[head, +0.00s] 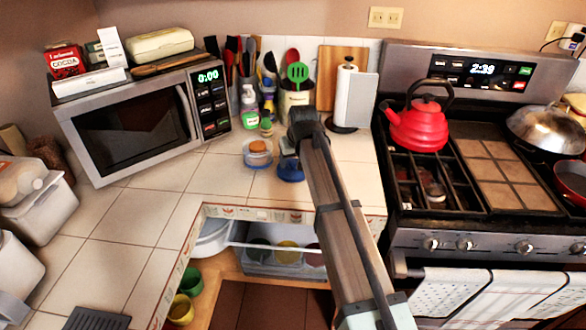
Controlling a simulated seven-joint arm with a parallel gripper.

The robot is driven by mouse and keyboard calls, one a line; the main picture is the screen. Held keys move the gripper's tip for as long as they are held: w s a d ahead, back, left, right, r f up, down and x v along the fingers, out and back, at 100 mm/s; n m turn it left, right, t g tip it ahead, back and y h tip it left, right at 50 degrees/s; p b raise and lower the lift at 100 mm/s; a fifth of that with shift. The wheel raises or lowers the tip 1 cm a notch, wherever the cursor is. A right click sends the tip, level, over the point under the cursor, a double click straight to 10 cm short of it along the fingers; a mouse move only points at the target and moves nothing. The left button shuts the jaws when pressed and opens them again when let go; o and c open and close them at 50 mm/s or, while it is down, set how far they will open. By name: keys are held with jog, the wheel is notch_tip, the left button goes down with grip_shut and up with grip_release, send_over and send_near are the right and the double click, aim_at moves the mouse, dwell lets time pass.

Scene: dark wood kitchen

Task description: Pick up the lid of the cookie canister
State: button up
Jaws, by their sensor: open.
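A small clear round container (257,161) with an orange-brown top (258,147) stands on the tiled counter, right of the microwave. It looks the most like a canister, but I cannot read a label to confirm it. My gripper (289,158) is just to its right, low over the counter, and open. A blue round piece (291,174) shows right under the gripper; I cannot tell whether it is a separate lid or touches the fingers. The fingertips are small and partly hidden by my arm.
The microwave (135,125) stands at the left. Utensil holders (293,98) and a paper towel roll (346,95) stand behind my gripper. A red kettle (420,125) is on the stove at the right. White containers (30,205) stand at far left. The counter's front left is mostly clear.

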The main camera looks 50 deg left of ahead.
jog(key=shift+a+f, duration=0.15)
jog(key=shift+f, duration=0.25)
jog(key=shift+c, duration=0.3)
jog(key=c, duration=1.1)
